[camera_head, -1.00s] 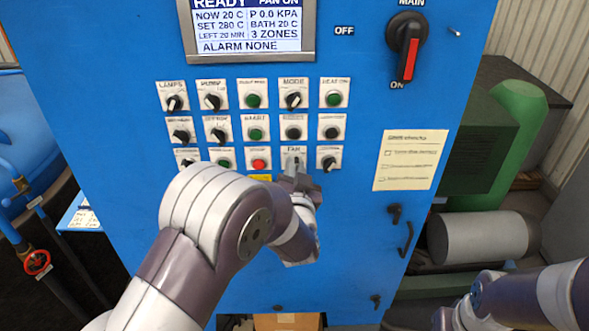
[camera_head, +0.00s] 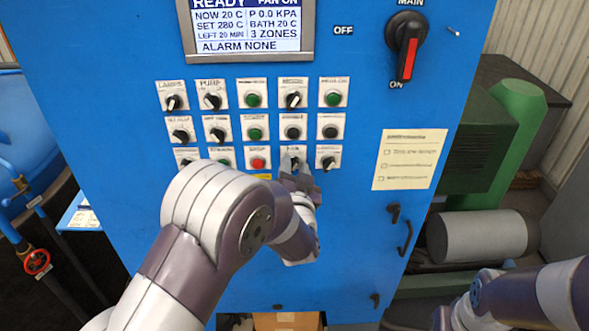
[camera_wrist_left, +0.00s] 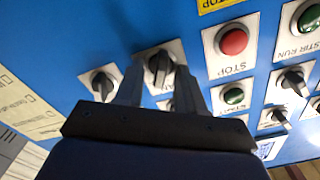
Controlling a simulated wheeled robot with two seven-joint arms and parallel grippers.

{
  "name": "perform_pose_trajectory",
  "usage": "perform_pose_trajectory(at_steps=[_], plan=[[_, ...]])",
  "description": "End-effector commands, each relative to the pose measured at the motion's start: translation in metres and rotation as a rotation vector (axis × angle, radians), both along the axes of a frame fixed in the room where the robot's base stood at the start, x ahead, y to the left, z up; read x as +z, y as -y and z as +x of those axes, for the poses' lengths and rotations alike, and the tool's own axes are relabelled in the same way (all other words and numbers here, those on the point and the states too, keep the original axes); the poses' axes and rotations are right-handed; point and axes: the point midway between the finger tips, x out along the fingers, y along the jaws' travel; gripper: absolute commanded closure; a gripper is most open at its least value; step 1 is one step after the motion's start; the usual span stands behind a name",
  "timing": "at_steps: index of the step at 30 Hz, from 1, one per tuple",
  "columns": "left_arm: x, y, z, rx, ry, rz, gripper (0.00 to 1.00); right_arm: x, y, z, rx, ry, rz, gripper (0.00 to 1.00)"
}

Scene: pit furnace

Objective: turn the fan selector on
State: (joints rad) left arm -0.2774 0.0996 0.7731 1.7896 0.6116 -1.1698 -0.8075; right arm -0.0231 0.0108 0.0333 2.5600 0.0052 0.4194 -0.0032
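The fan selector (camera_head: 295,162) is a black knob on a white plate, in the bottom row of the blue panel. In the left wrist view the knob (camera_wrist_left: 160,68) sits between my finger tips, with a gap on each side. My left gripper (camera_head: 296,171) is open at the selector; in the wrist view its two grey fingers (camera_wrist_left: 161,82) stand apart. The fingers partly cover the plate. The display (camera_head: 250,28) shows a line that reads FAN ON, and ALARM NONE. My right gripper is out of view; only part of that arm shows at lower right.
The red stop button (camera_head: 258,163) is left of the selector, and another black knob (camera_head: 328,163) is close on its right. Several knobs and green buttons fill the rows above. The main switch (camera_head: 407,48) is at upper right. The panel below is mostly bare.

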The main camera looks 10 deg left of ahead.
Motion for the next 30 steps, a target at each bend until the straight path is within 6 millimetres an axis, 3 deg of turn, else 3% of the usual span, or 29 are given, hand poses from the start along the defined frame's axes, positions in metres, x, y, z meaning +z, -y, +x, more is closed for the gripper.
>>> perform_pose_trajectory(at_steps=[10, 21, 25, 30], plan=[[-0.002, 0.004, -0.011, -0.003, 0.0, -0.001, 0.62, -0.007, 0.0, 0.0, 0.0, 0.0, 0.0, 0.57], [-0.003, 0.029, -0.096, -0.005, 0.002, -0.002, 0.62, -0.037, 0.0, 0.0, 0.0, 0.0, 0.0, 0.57], [-0.002, 0.034, -0.115, -0.003, -0.001, 0.0, 0.62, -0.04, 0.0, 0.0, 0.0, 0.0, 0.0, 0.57], [-0.001, 0.035, -0.123, 0.0, 0.0, 0.0, 0.62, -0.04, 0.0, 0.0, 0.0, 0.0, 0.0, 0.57]])
